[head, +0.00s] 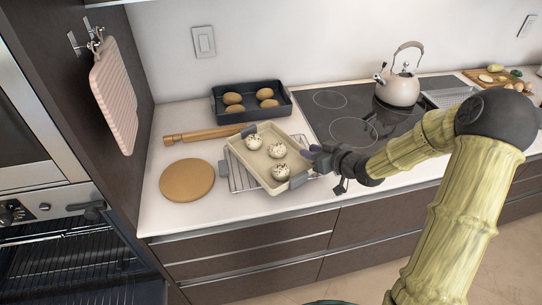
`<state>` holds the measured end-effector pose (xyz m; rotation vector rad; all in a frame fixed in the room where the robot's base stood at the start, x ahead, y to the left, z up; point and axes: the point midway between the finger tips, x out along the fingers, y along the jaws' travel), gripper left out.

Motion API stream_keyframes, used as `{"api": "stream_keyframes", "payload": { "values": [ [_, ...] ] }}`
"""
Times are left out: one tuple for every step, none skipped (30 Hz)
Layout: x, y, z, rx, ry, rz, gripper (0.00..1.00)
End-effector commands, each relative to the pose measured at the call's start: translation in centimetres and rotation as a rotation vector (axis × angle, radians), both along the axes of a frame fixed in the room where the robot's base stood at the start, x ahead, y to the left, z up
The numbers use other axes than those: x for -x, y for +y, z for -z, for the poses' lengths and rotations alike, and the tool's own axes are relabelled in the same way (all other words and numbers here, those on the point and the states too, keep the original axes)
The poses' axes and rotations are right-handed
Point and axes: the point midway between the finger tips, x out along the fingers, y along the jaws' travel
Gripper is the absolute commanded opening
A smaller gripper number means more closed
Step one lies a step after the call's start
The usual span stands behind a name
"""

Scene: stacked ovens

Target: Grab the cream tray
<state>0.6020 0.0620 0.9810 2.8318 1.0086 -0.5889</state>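The cream tray (262,159) rests on a wire rack on the white counter, left of the hob.
A dark tray (217,115) with several brown buns stands behind, and a rolling pin (205,138) and round board (187,180) lie left. The wire rack (240,180) is under the tray. A kettle (398,90) stands on the hob. An open oven (75,245) is at lower left.

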Motion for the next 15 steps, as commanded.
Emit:
{"api": "stream_keyframes", "payload": {
  "values": [
    [-0.6,0.6,0.1,-0.002,0.002,-0.002,0.29],
    [-1.0,0.8,0.2,-0.002,0.001,-0.003,0.29],
    [-1.5,1.2,0.3,-0.001,0.002,-0.003,0.29],
    [-1.8,1.5,0.5,-0.002,0.003,-0.002,0.29],
    [-2.1,1.7,0.7,-0.002,0.003,-0.002,0.29],
    [-2.5,2.0,0.9,-0.001,0.002,-0.002,0.29],
    [-2.7,2.2,1.0,-0.002,0.001,-0.002,0.29],
    [-2.9,2.3,1.1,-0.001,0.002,-0.002,0.29],
    [-3.0,2.4,1.2,-0.001,0.002,-0.002,0.29],
    [-3.1,2.5,1.3,-0.001,0.002,-0.002,0.29],
    [-3.1,2.5,1.3,0.0,0.002,-0.001,0.29],
    [-3.1,2.5,1.3,0.0,0.002,-0.001,0.29],
    [-3.1,2.4,1.3,0.0,0.001,0.0,0.29],
    [-3.1,2.4,1.3,0.0,0.001,0.0,0.29],
    [-3.1,2.4,1.3,0.0,0.002,-0.001,0.29]
  ]
}}
